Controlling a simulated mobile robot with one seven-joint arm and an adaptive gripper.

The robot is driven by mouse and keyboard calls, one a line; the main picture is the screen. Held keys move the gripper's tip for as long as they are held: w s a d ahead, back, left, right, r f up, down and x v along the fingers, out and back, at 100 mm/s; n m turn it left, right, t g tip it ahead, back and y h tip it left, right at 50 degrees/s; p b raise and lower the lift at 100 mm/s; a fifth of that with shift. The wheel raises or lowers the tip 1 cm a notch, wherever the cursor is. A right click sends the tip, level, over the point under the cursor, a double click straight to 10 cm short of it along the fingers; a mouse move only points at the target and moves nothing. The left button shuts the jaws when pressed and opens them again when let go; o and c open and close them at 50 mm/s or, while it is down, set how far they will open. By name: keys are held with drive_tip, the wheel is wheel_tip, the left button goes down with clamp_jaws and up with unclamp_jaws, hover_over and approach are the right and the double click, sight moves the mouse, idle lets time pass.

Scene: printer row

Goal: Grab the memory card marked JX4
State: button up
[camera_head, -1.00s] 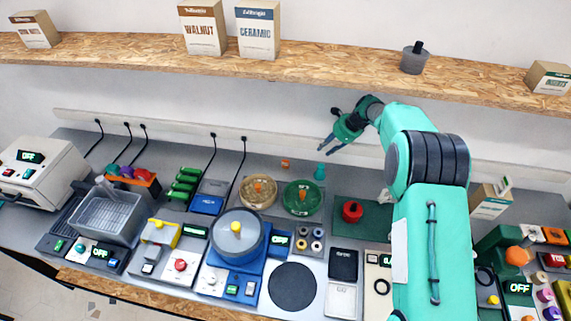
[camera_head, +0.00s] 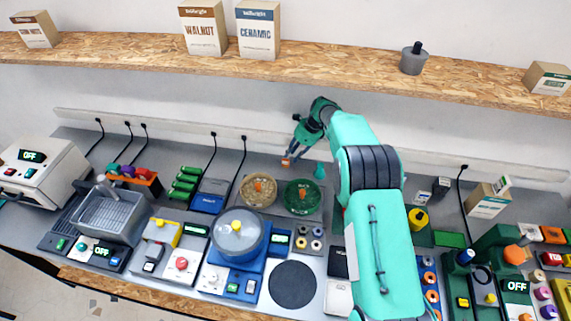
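No marking JX4 is legible in this view, so I cannot tell for sure which thing is the memory card. A small orange piece (camera_head: 286,162) lies at the back of the grey counter, behind the round tubs. My gripper (camera_head: 291,157) points down at this piece, with its fingertips at or just above it. The fingers are small and dark here, and I cannot tell whether they touch the piece or are closed on it.
A teal knobbed piece (camera_head: 320,171) stands close right of my gripper. A clear tub (camera_head: 247,202) and a green tub (camera_head: 290,208) stand in front. A wooden shelf (camera_head: 330,76) runs above. My arm covers part of the counter's right half.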

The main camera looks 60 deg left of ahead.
sight(288, 161)
drive_tip(key=shift+s+a+f, duration=0.1)
drive_tip(key=shift+f, duration=0.25)
drive_tip(key=shift+f, duration=0.15)
drive_tip(key=shift+x, duration=3)
drive_tip(key=c, duration=0.6)
